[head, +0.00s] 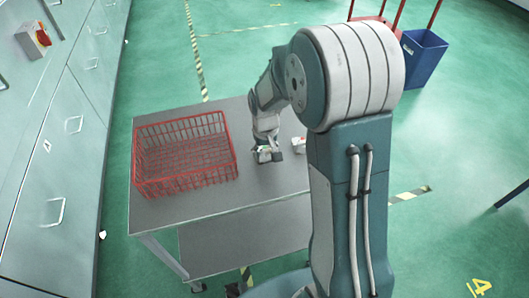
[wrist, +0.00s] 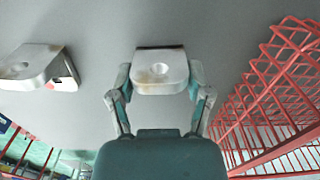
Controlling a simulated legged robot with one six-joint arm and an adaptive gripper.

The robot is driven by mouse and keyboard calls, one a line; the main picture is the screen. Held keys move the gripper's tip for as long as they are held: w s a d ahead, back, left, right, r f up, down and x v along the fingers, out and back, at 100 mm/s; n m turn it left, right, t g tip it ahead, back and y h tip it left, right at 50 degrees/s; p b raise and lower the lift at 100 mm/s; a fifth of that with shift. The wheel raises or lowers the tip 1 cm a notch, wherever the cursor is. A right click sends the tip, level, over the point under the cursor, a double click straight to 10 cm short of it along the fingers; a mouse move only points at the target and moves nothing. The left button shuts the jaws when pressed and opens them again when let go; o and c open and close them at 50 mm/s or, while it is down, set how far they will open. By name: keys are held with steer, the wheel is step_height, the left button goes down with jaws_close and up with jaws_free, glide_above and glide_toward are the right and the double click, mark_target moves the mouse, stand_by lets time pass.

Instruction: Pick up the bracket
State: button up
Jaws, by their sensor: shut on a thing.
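A silvery metal bracket (wrist: 160,73) with brownish stains sits between the two fingers of my gripper (wrist: 160,92) in the wrist view. The fingers touch it on its left and right sides, so my gripper is shut on it. In the head view my gripper (head: 266,157) is low over the grey table, to the right of the red basket; the held bracket is small and partly hidden there. A second, similar bracket (wrist: 38,66) lies to the left in the wrist view, apart from my gripper. I cannot tell whether the held bracket touches the table.
An empty red wire basket (head: 186,152) stands on the left of the grey table (head: 215,207), close to my gripper. Grey cabinets (head: 60,120) line the left side. A blue bin (head: 423,57) stands on the green floor at the back right.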

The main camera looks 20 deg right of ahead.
step_height(320, 180, up, 3)
steer(key=shift+f, duration=0.1)
steer(key=s+r, duration=1)
steer(key=s, duration=0.4)
steer(key=shift+a, duration=0.45)
